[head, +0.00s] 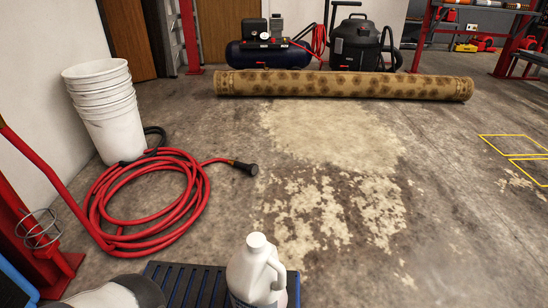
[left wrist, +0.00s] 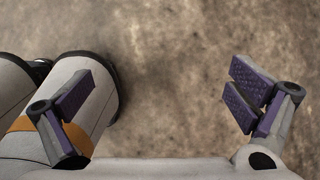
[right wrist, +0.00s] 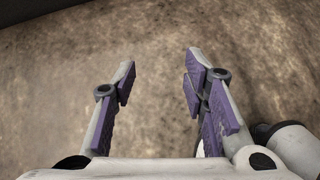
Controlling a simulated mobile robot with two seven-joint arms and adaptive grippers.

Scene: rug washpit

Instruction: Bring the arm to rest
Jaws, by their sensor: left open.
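My left gripper (left wrist: 160,95) shows in the left wrist view with its two purple-padded fingers spread wide. It is open, and only blurred brown-grey floor is between the fingers. A part of my own body shows behind its left finger. My right gripper (right wrist: 158,78) shows in the right wrist view with its fingers apart and nothing between them. It hangs over the same mottled floor. Neither gripper shows in the head view; only a grey and white piece of my own arm (head: 112,293) enters at the lower left.
A white jug (head: 257,272) stands on a dark slatted tray (head: 190,283) close in front. A red hose coil (head: 140,205) and stacked white buckets (head: 105,110) are at left. A rolled rug (head: 345,85) lies at the back. The middle floor is clear.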

